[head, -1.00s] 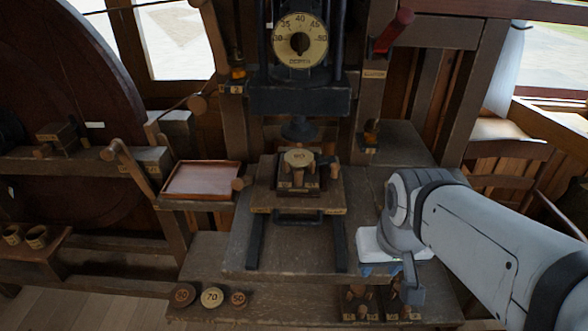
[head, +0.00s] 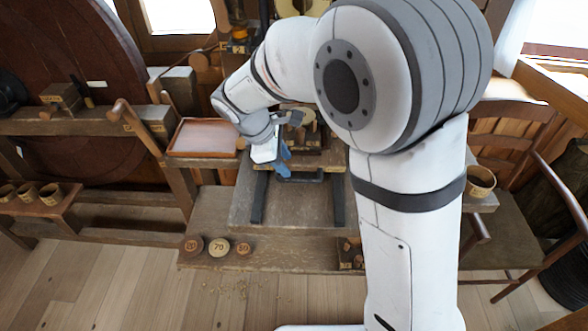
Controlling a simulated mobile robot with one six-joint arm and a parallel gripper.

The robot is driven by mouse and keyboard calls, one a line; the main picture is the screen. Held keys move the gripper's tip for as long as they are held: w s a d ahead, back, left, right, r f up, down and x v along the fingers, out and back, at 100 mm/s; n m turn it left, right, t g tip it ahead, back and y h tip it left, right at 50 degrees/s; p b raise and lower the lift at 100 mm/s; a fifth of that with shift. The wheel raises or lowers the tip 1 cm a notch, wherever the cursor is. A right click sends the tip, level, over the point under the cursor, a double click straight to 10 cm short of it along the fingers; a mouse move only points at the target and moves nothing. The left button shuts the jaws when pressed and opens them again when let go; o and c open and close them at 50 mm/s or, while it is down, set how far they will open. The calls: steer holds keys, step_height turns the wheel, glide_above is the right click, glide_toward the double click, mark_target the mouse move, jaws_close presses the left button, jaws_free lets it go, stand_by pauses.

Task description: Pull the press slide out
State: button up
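The press slide (head: 318,160) is a dark wooden carriage under the press, in the middle of the head view. It sits at the back of two dark rails (head: 259,198), with a dark bar (head: 302,179) at its front. A wooden block with a pale round disc stands on it, partly hidden by my arm. My gripper (head: 284,158), a white hand with blue fingers, is at the slide's front left. I cannot tell whether it touches the slide or whether the fingers are open or shut. My arm covers most of the press above.
A shallow reddish tray (head: 204,137) stands left of the slide. A wooden lever (head: 135,125) rises further left. Numbered discs (head: 217,246) lie on the front step. A chair (head: 505,205) and a cup (head: 481,181) are at right. The bench between the rails is clear.

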mark_target(298, 178)
steer(key=x, duration=0.7)
steer(key=shift+d, duration=0.1)
steer(key=shift+c, duration=0.5)
jaws_close()
